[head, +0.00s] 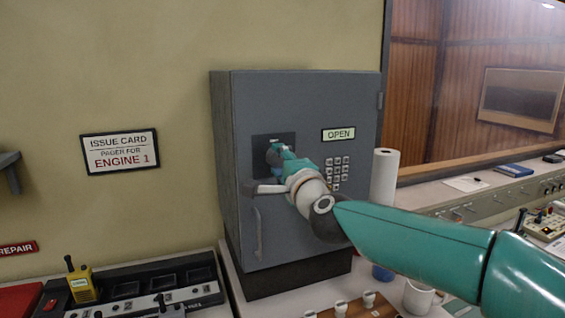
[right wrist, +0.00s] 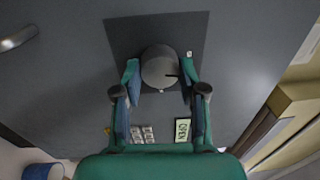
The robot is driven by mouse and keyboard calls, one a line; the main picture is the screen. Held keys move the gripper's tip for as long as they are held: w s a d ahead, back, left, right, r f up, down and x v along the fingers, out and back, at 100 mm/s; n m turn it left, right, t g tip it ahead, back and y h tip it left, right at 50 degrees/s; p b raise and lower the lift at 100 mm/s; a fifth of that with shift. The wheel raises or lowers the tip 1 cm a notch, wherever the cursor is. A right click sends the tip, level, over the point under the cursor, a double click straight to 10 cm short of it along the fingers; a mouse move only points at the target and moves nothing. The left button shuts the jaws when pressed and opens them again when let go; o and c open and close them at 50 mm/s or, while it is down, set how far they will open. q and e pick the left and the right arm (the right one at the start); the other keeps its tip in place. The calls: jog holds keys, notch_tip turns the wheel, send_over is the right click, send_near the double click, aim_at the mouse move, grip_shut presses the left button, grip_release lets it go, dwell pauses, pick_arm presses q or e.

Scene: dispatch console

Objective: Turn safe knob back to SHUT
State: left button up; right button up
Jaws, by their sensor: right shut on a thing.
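The grey safe (head: 300,115) stands on the counter by the wall, its door face towards me. Its round dark grey knob (right wrist: 158,66) sits on a darker square plate (head: 262,142). My right gripper (head: 278,155) reaches the plate from the right. In the right wrist view its two teal fingers (right wrist: 160,72) are shut on the knob, one on each side. A dark line shows on the knob's face, and small labels by it are too small to read. A lit sign on the door (head: 338,134) reads OPEN. My left gripper is in neither view.
A keypad (head: 338,170) and a vertical handle (head: 257,235) are on the door. A paper towel roll (head: 384,178) and a white mug (head: 420,297) stand right of the safe. A yellow radio (head: 82,286) stands in a charger at lower left.

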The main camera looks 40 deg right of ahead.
jog(key=shift+a+f+n, duration=0.1)
jog(key=shift+f+n, duration=0.15)
jog(key=shift+n, duration=1.15)
jog(key=o, duration=1.2)
jog(key=shift+w, duration=0.1)
jog(key=shift+c, duration=0.2)
jog(key=shift+r, duration=0.15)
jog(key=shift+s+a, duration=0.1)
jog(key=shift+s, duration=0.55)
jog(key=v, duration=1)
jog(key=shift+s, duration=0.4)
